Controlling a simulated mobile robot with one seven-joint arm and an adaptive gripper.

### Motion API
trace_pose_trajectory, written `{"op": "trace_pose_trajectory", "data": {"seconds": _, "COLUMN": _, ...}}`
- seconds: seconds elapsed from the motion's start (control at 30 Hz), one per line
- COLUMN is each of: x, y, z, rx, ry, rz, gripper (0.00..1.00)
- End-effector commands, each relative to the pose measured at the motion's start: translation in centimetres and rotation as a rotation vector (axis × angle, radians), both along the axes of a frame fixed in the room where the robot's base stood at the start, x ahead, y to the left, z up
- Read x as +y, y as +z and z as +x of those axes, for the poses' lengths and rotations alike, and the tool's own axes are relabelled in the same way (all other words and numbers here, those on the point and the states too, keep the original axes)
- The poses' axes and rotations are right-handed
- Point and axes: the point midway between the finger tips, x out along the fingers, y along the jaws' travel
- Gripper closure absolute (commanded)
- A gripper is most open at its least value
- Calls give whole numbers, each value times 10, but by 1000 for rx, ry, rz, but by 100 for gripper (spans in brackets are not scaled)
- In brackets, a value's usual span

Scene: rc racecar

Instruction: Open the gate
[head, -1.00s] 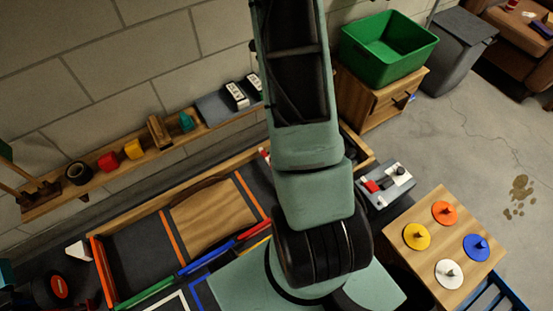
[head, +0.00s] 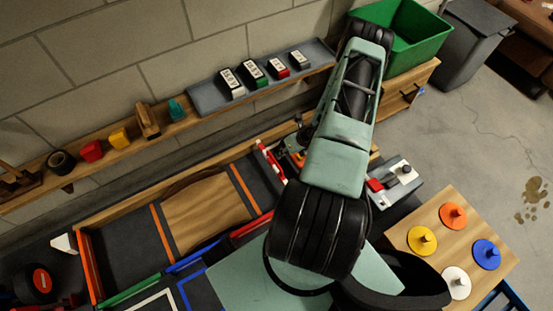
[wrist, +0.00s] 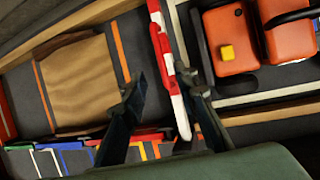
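The gate is a red and white bar (wrist: 168,62) across the dark track in the wrist view. It also shows in the head view (head: 271,162), partly covered by my arm. In the wrist view my gripper (wrist: 163,82) is open, with one dark finger on each side of the bar. The bar runs between the fingers. The right finger looks close to it; I cannot tell whether they touch. In the head view my arm hides most of the gripper.
An orange and black vehicle (wrist: 235,38) with a yellow cube is right of the gate. A wooden ramp (wrist: 82,82) lies left of it. Wooden side walls edge the track. A wall shelf (head: 120,144) holds small items. A green bin (head: 405,38) stands at back right.

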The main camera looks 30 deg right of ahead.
Motion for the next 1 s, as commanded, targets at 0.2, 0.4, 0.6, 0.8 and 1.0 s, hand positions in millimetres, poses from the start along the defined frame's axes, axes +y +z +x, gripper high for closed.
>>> {"op": "trace_pose_trajectory", "data": {"seconds": 0.2, "x": 7, "y": -41, "z": 15, "rx": -1, "ry": 3, "rz": 1, "gripper": 73}}
{"op": "trace_pose_trajectory", "data": {"seconds": 0.4, "x": 13, "y": -73, "z": 30, "rx": -1, "ry": 2, "rz": 0, "gripper": 73}}
{"op": "trace_pose_trajectory", "data": {"seconds": 0.6, "x": 15, "y": -88, "z": 38, "rx": -1, "ry": 3, "rz": -1, "gripper": 73}}
{"op": "trace_pose_trajectory", "data": {"seconds": 0.8, "x": 15, "y": -89, "z": 39, "rx": -1, "ry": 4, "rz": -2, "gripper": 73}}
{"op": "trace_pose_trajectory", "data": {"seconds": 1.0, "x": 16, "y": -89, "z": 39, "rx": -1, "ry": 4, "rz": -2, "gripper": 79}}
